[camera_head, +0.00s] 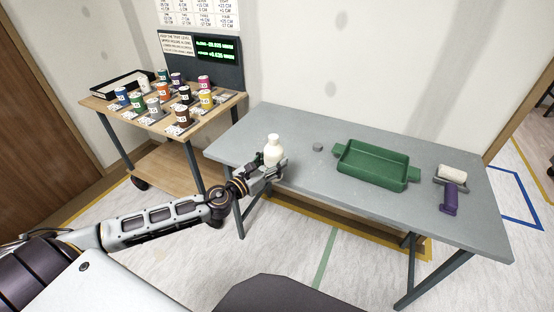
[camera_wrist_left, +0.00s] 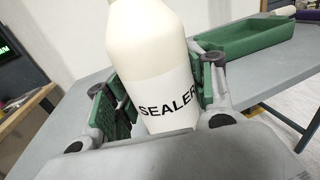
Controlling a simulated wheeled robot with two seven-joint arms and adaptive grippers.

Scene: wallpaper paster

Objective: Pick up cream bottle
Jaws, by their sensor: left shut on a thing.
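The cream bottle (camera_head: 273,150) stands upright near the left end of the grey table. In the left wrist view the bottle (camera_wrist_left: 150,62) fills the middle and carries a white label reading "SEALER". My left gripper (camera_head: 270,168) is at the bottle's lower part, at the table's front left. In the left wrist view the green-padded fingers of the left gripper (camera_wrist_left: 160,95) lie on both sides of the bottle, shut on it. The bottle's base is hidden behind the gripper, so I cannot tell whether it touches the table. My right gripper is not in view.
On the grey table (camera_head: 320,183) are a small grey disc (camera_head: 318,147), a green tray (camera_head: 372,166) and a roller with a purple handle (camera_head: 450,198). A wooden cart (camera_head: 160,165) with several coloured cans stands at the left. The table's front middle is clear.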

